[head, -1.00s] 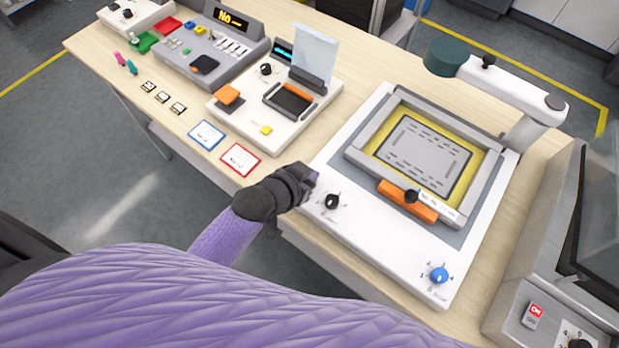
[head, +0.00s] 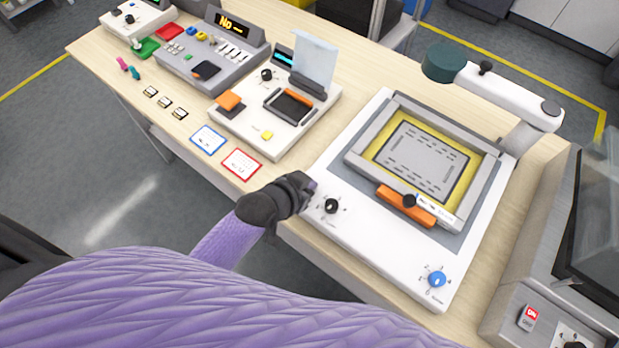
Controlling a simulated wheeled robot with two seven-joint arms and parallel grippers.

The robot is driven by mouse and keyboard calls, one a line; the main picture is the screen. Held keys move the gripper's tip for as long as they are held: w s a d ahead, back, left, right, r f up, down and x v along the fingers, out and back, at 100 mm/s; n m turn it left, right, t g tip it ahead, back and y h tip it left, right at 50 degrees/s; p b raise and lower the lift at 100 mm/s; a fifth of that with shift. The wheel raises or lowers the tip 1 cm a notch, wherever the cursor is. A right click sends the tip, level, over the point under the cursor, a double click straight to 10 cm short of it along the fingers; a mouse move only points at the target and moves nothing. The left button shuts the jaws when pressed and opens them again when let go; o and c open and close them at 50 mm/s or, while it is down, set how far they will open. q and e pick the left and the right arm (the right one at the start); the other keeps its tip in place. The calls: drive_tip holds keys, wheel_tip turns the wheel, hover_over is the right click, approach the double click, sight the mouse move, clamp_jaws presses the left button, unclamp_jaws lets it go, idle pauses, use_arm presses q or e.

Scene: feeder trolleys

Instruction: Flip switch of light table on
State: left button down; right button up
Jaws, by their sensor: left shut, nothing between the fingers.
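A rocker switch (head: 527,317) with a red half marked ON is on the front panel of the grey device with a dark screen (head: 549,233) at the right edge. I cannot tell which side of the switch is pressed. This device may be the light table, but no label shows that. My left gripper (head: 311,188) is shut and empty at the left front corner of the white machine (head: 378,250), beside its black knob (head: 331,206). It is far to the left of the switch. My right gripper is not in view.
The white machine has a framed plate, an orange handle (head: 405,205), a blue knob (head: 437,279) and an overhead arm (head: 510,92). Further left are a white unit with a clear flap (head: 315,60), a grey console (head: 185,70) and two cards (head: 241,164). The wooden table edge is near my arm.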

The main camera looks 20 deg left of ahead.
use_arm(q)
drive_tip(key=shift+s+a, duration=0.15)
drive_tip(key=shift+s, duration=0.25)
wheel_tip(320, 180, up, 6)
drive_tip(key=p, duration=0.6)
drive_tip(key=shift+s, duration=0.1)
drive_tip(key=r+p+v, duration=0.1)
drive_tip(key=p+v, duration=0.1)
drive_tip(key=v, duration=0.6)
drive_tip(key=shift+w+p, duration=0.4)
